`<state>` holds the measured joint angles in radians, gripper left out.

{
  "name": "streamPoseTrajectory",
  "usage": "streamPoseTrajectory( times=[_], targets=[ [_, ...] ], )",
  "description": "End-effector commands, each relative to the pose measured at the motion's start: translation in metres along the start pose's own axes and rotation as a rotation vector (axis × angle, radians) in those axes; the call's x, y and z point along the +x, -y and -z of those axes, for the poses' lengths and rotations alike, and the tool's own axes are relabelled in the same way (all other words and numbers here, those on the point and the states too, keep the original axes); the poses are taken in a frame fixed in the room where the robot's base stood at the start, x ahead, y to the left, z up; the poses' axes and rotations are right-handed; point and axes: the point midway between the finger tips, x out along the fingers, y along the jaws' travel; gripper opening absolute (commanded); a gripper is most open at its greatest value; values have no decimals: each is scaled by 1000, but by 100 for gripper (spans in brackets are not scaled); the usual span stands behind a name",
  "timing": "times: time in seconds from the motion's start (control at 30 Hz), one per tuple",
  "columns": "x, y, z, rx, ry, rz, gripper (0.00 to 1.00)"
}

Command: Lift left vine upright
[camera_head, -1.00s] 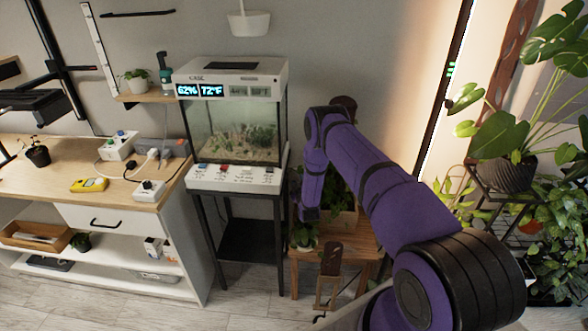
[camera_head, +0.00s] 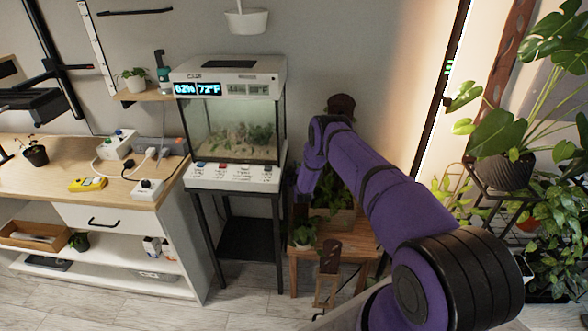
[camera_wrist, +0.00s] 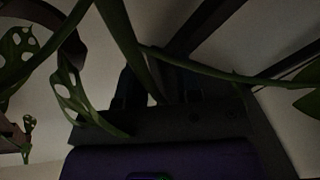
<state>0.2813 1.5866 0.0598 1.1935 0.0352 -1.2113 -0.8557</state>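In the wrist view, vine stems with green, hole-pierced leaves cross in front of my gripper (camera_wrist: 155,88). One thick vine stem (camera_wrist: 125,40) runs down from the top toward the space between the dark fingers. A holed leaf (camera_wrist: 70,88) hangs just left of the fingers, and a thinner stem (camera_wrist: 225,75) runs off to the right. The view is dark, and I cannot tell whether the fingers grip the stem. In the head view, my gripper is hidden around my purple wrist, above a leafy plant (camera_head: 328,190) in a wooden planter. I cannot tell which vine is the left one.
The planter and a small white-potted plant (camera_head: 303,234) stand on a wooden stool (camera_head: 348,246). A glass terrarium (camera_head: 230,130) on a black stand is close on the left. A large monstera (camera_head: 505,135) stands on a rack at right. Floor shows in front of the stool.

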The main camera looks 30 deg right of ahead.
Motion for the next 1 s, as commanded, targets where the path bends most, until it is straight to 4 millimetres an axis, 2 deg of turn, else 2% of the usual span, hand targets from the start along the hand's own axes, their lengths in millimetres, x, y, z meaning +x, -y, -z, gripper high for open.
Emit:
streamPoseTrajectory(
  times=[0.03, 0.1, 0.13, 0.37, 0.57, 1.0],
  targets=[
    [0, 0, 0, 0, 0, 0, 20],
    [0, 0, 0, 0, 0, 0, 4],
    [0, 0, 0, 0, 0, 0, 0],
    [0, -1, 0, 3, -1, -1, 0],
    [-3, -11, 0, 47, -9, -10, 0],
    [-17, -72, -9, 317, -63, -66, 0]
  ],
)
